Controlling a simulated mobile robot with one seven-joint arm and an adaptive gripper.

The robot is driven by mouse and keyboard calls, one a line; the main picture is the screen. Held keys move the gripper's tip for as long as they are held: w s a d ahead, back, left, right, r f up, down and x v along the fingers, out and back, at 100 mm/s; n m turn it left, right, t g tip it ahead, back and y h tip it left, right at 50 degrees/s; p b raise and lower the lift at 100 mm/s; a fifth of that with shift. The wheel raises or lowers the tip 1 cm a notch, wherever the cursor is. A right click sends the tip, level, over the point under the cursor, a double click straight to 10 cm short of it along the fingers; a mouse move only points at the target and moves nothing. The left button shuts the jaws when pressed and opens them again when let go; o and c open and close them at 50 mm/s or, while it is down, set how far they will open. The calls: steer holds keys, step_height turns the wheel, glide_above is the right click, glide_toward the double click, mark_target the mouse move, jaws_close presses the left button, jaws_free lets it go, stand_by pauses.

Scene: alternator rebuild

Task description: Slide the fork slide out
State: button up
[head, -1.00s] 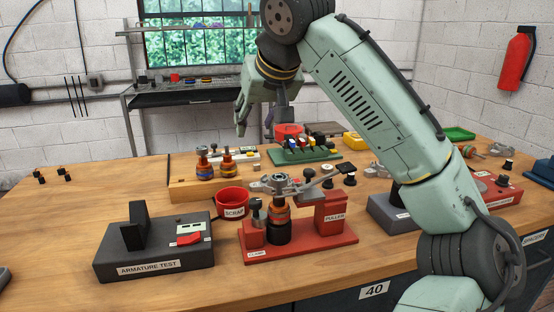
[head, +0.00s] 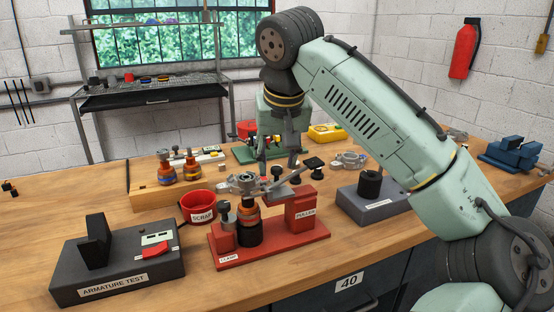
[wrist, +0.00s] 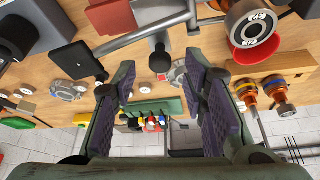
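The red puller fixture (head: 270,245) stands near the table's front edge, with a copper-banded armature (head: 249,224) upright in it. A grey fork-shaped slide (head: 240,184) lies across its top, and its bar runs right toward the PULLER block (head: 301,206). A black knob (head: 276,172) stands on the slide. My gripper (head: 278,162) points down just above the bar. In the wrist view, my gripper (wrist: 160,65) is open, with dark padded fingers apart. The knob (wrist: 158,58) shows between the fingertips, with gaps on both sides; contact is not visible.
A red SCRAP cup (head: 198,207) stands close left of the puller. The ARMATURE TEST box (head: 115,265) is at front left and a grey fixture (head: 372,203) at right. A wooden rack (head: 165,193) and green tray (head: 245,154) are behind.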

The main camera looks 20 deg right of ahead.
steer(key=shift+w+f, duration=0.2)
steer(key=shift+f, duration=0.35)
jaws_close()
stand_by(0.5)
